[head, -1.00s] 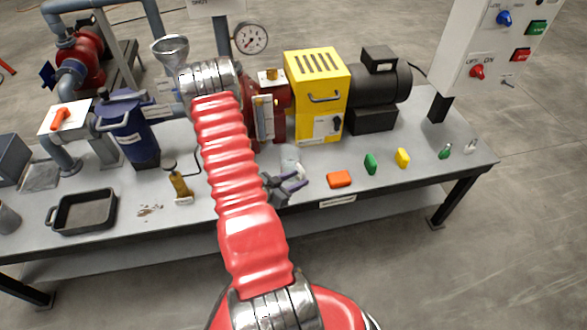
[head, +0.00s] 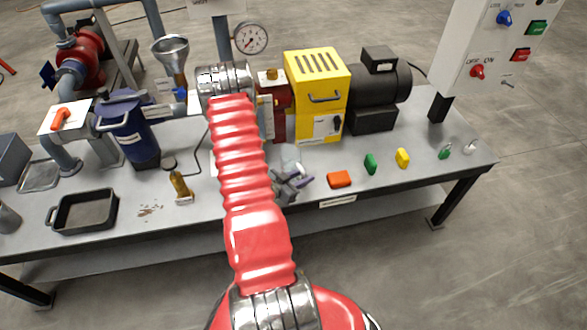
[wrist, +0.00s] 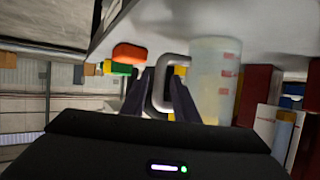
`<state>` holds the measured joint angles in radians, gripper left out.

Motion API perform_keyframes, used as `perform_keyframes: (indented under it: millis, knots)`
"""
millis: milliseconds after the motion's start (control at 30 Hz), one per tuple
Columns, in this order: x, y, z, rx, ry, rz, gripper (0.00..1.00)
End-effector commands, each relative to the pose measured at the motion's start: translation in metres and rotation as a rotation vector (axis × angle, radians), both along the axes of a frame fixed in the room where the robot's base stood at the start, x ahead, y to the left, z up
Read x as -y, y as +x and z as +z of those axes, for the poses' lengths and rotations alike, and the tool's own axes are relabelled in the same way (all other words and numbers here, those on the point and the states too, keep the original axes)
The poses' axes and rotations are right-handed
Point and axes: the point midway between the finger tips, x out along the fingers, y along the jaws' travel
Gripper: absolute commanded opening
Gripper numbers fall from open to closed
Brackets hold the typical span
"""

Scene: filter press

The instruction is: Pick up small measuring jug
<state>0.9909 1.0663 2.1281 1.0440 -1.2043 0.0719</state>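The small measuring jug (head: 290,155) is a translucent, pale cup standing on the bench in front of the yellow machine. In the wrist view the jug (wrist: 214,75) shows red marks on its wall and a grey handle (wrist: 157,92) on its left side. My gripper (head: 298,181) is low over the bench, just in front of the jug. Its two dark fingers are apart, and in the wrist view my gripper (wrist: 162,95) has the handle between them. I cannot tell whether either finger touches the handle.
An orange block (head: 339,179), a green block (head: 370,164) and a yellow block (head: 403,158) lie to the right. The yellow machine (head: 316,90) stands behind the jug. A brass-coloured bottle (head: 180,186) and a black tray (head: 83,211) are at left.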

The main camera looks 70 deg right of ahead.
Motion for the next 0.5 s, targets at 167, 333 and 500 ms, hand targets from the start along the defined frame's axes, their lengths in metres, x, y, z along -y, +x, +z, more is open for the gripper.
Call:
perform_keyframes:
  millis: [167, 333, 500]
  knots:
    - [-0.0001, 0.0000, 0.0000, 0.000, 0.000, 0.000, 0.14]
    - [0.0000, 0.0001, 0.0001, 0.000, 0.000, 0.000, 0.02]
    - [0.0000, 0.0002, 0.0001, 0.000, 0.000, 0.000, 0.00]
